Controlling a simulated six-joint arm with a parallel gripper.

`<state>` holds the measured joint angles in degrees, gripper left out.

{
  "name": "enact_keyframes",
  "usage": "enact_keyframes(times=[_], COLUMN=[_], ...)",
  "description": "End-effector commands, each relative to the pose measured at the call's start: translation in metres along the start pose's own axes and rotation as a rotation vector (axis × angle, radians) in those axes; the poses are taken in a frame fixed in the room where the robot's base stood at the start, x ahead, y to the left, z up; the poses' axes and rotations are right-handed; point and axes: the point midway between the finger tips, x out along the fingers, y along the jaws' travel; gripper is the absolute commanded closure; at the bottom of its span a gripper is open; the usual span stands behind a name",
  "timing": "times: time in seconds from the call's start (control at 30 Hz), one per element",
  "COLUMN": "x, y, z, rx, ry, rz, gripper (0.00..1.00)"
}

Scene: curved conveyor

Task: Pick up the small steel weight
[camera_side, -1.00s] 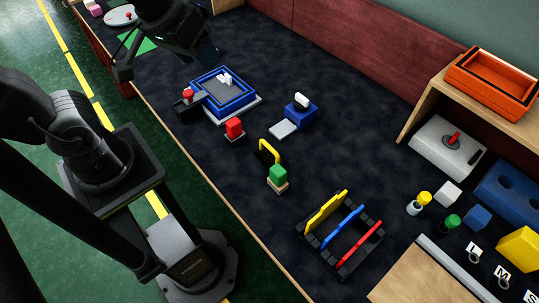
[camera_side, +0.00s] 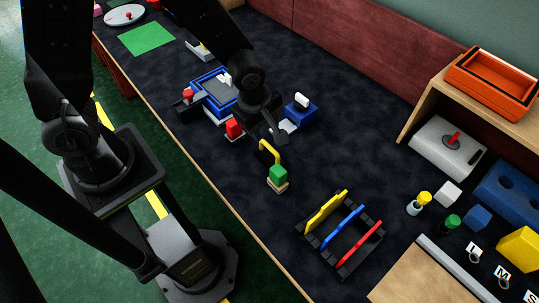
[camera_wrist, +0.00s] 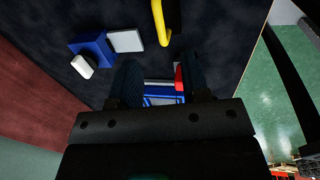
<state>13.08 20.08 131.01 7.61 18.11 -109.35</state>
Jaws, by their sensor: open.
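Small dark rings with white letter tags stand in a row at the lower right of the side view. They read L (camera_side: 474,252), M (camera_side: 502,277) and S (camera_side: 531,297). The S one, which may be the small steel weight, is cut off by the picture's corner. My gripper (camera_side: 274,132) is far from them, over the upper middle of the table, beside the blue box with the white knob. In the wrist view my gripper (camera_wrist: 162,75) has its fingers apart with nothing held between them. The weights do not show in the wrist view.
A rack (camera_side: 341,233) with coloured plates and a wooden shelf (camera_side: 422,105) stand further right.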

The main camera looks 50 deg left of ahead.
Motion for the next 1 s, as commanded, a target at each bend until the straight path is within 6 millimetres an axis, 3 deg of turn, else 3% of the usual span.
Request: enact_keyframes(times=[0.2,0.53,0.83,1.0], x=[0.038,0.06,0.099,0.105], y=[0.0,0.0,0.0,0.0], z=[0.0,0.001,0.005,0.005], rx=[0.0,0.003,0.002,0.001], ry=[0.002,0.0,0.001,0.0], rz=[-0.004,-0.001,-0.001,0.0], gripper=[0.58,0.58,0.58,0.58])
